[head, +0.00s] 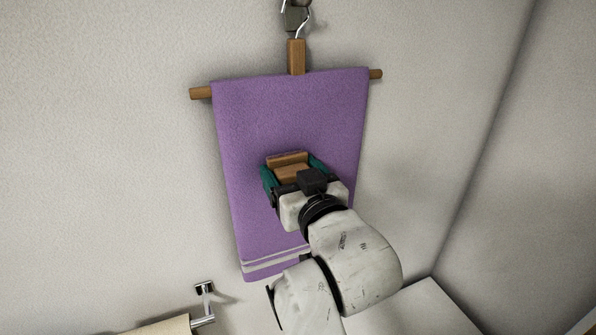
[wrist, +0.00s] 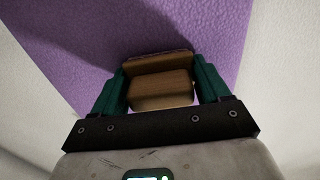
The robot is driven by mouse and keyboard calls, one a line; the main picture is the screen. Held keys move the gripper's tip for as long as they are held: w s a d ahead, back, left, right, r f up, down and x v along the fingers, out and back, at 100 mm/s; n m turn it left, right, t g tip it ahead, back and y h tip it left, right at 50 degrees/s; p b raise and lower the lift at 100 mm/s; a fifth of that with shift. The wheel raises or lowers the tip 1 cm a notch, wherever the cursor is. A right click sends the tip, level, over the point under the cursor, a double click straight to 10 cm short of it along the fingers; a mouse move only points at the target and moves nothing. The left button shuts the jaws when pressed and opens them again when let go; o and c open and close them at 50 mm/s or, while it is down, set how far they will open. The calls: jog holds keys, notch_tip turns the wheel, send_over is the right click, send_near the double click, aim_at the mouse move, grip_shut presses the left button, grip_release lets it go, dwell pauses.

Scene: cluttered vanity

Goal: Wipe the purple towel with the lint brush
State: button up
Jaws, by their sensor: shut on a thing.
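The purple towel (head: 290,110) hangs from a wooden bar on the wall, with pale stripes near its lower edge. It fills much of the upper wrist view (wrist: 85,60). My gripper (head: 292,170) is in front of the towel's middle. Its green fingers are shut on the wooden lint brush (head: 288,160), which also shows between the fingers in the wrist view (wrist: 160,82). The brush's far end is close against the towel; I cannot tell whether it touches. The brush's working face is hidden.
The wooden hanger bar (head: 201,93) hangs from a metal hook (head: 296,18). A toilet paper roll (head: 160,328) on a metal holder (head: 205,305) is at the lower left. A white surface (head: 425,308) lies at the lower right. A wall corner is at the right.

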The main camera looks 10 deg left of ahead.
aim_at(318, 157)
jog(key=shift+w+d, duration=0.6)
jog(key=shift+d, duration=0.3)
jog(key=shift+w+d, duration=0.6)
jog(key=shift+d, duration=0.3)
jog(key=shift+w+d, duration=0.6)
jog(key=shift+d, duration=0.3)
jog(key=shift+s+a, duration=0.6)
jog(key=shift+a, duration=0.35)
jog(key=shift+s+a, duration=0.65)
jog(key=shift+a, duration=0.3)
jog(key=shift+s+a, duration=0.6)
jog(key=shift+a, duration=0.35)
jog(key=shift+v, duration=2.5)
jog(key=shift+v, duration=1.5)
